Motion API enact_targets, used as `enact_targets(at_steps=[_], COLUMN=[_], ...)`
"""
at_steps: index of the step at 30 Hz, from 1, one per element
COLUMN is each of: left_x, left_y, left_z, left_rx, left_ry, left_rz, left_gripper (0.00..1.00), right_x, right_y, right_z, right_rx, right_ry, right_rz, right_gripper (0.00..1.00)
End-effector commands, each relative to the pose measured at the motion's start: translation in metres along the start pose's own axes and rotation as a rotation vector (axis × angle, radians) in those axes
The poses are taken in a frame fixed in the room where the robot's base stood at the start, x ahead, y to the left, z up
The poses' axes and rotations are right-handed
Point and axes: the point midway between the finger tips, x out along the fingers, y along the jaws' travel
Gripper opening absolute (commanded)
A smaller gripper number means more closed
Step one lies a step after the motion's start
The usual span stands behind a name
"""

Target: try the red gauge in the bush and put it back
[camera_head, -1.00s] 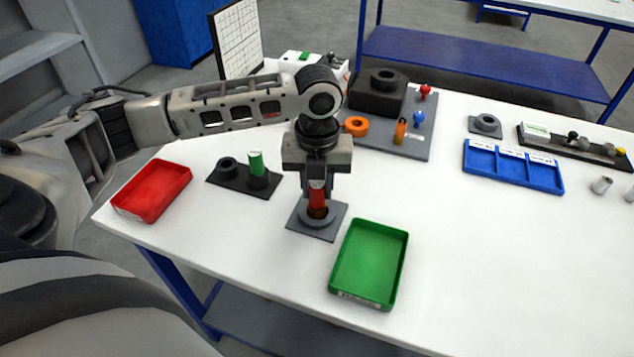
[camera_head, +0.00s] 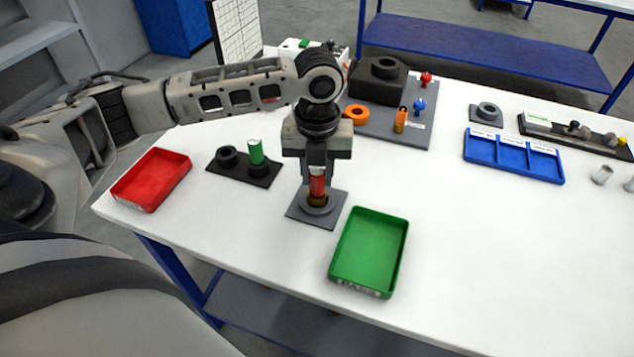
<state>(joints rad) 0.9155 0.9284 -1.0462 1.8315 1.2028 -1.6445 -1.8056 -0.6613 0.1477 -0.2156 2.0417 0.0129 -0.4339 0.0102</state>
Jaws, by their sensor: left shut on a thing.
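My left gripper (camera_head: 317,172) points straight down and is shut on the red gauge (camera_head: 317,186). The gauge is upright, its upper part between the fingers. Just below it is the brownish bush (camera_head: 317,200), set in a round grey holder on a grey square plate (camera_head: 331,214). The gauge's lower end meets the bush; I cannot tell how deep it is in. A dark stand (camera_head: 229,171) to the left has a green gauge (camera_head: 256,151) upright in its right socket; its left socket (camera_head: 227,156) is empty. My right gripper is not in view.
A red tray (camera_head: 130,202) lies at the left and a green tray (camera_head: 343,285) at the front right of the holder. Behind are a grey board (camera_head: 416,133) with an orange ring and small parts, and a blue divided tray (camera_head: 513,173). The table's right front is clear.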

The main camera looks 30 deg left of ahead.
Motion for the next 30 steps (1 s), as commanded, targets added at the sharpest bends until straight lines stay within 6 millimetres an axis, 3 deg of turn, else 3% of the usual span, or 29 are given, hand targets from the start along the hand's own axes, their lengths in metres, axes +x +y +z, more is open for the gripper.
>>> enact_targets(at_steps=[30], left_x=[-0.053], left_y=[0.0], left_z=[0.001], left_rx=[-0.001], left_ry=[-0.003], left_rz=[-0.002], left_gripper=[0.03], right_x=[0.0], right_y=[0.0], right_z=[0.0], right_rx=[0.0], right_ry=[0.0], right_rz=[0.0], right_gripper=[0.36])
